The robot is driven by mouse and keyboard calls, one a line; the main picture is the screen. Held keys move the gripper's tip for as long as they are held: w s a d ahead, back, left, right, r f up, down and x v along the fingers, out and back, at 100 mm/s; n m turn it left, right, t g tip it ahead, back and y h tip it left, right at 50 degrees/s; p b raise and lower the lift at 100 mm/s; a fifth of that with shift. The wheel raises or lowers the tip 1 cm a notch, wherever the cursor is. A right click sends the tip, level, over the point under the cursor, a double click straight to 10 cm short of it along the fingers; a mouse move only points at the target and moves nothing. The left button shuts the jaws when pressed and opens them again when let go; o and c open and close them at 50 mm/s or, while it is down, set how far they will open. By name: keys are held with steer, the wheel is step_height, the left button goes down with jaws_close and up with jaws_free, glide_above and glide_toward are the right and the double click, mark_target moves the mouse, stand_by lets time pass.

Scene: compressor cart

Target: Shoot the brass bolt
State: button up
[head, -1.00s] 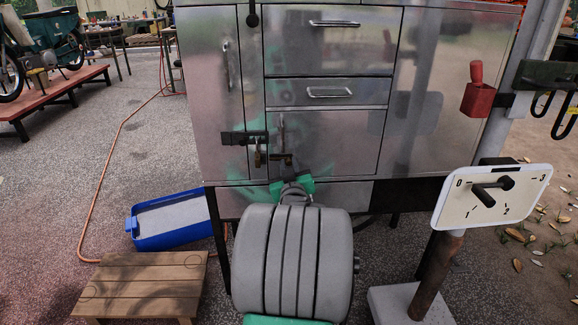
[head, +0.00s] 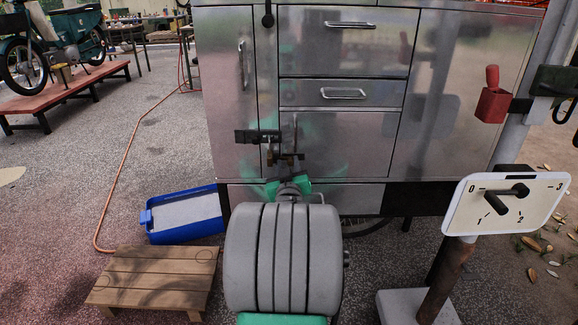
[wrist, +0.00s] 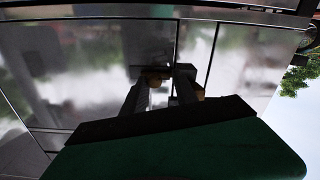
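The brass bolt (head: 270,157) is a small brass piece below a dark bracket on the steel cabinet front, mostly hidden by my fingers in the head view. My gripper (head: 285,158) reaches up to the cabinet front at the bolt, seen from behind. In the wrist view my gripper's two dark fingers (wrist: 162,88) stand apart with a gap between them. One brass bit (wrist: 155,75) shows by the left fingertip and another beside the right finger. I cannot tell whether the fingers touch the bolt.
The steel cabinet (head: 345,145) has drawers and doors with bar handles. A red holder (head: 492,103) hangs at its right. A white dial plate (head: 508,203) stands on a post at the right. A blue tray (head: 183,237) and wooden step (head: 155,278) lie at the left.

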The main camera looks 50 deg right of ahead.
steer(key=shift+o, duration=0.4)
steer(key=shift+s, duration=0.2)
steer(key=p+v, duration=0.2)
steer(key=v, duration=0.5)
steer(key=shift+s+a, duration=0.15)
steer(key=shift+a, duration=0.1)
